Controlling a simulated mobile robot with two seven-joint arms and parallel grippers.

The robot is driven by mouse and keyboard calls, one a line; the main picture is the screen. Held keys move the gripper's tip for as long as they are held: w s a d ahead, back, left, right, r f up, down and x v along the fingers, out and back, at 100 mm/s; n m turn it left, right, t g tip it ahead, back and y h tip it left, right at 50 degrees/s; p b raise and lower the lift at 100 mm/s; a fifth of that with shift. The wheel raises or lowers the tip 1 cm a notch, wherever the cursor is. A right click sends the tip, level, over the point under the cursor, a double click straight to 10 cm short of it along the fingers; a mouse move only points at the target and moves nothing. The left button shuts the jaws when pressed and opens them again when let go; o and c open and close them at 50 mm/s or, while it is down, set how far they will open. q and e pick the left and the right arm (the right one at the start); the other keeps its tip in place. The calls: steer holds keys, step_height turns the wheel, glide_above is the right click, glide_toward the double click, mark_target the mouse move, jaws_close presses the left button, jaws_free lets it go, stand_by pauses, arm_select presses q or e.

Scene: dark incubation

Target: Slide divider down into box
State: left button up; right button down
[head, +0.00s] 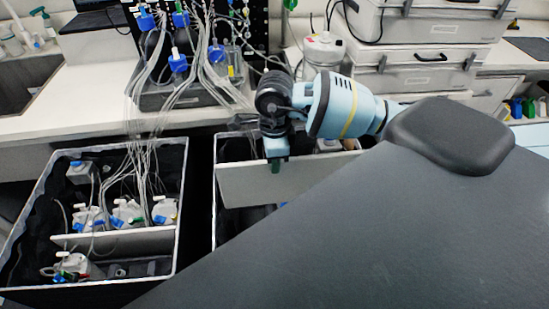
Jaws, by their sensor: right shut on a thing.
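The divider (240,185) is a flat, light grey panel. It stands roughly upright across the open dark-lined box (215,220) on the right, tilted slightly in the picture. My right gripper (277,163) is shut on the divider's top edge, coming down from above. The divider's upper edge shows above the box's near interior; whether its lower edge touches anything inside is unclear. My own dark body covers the box's right and near parts. My left gripper is not in view.
A second dark-lined box (178,240) on the left holds several bottles with tubes and a fitted divider (125,240). Tubes run up to a rack of blue-capped bottles (178,62) on the white bench (90,122). Grey cases (425,70) stand behind my right arm.

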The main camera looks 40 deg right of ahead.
step_height(320, 180, down, 5)
steer(key=shift+f, duration=0.2)
steer(key=shift+w, duration=0.15)
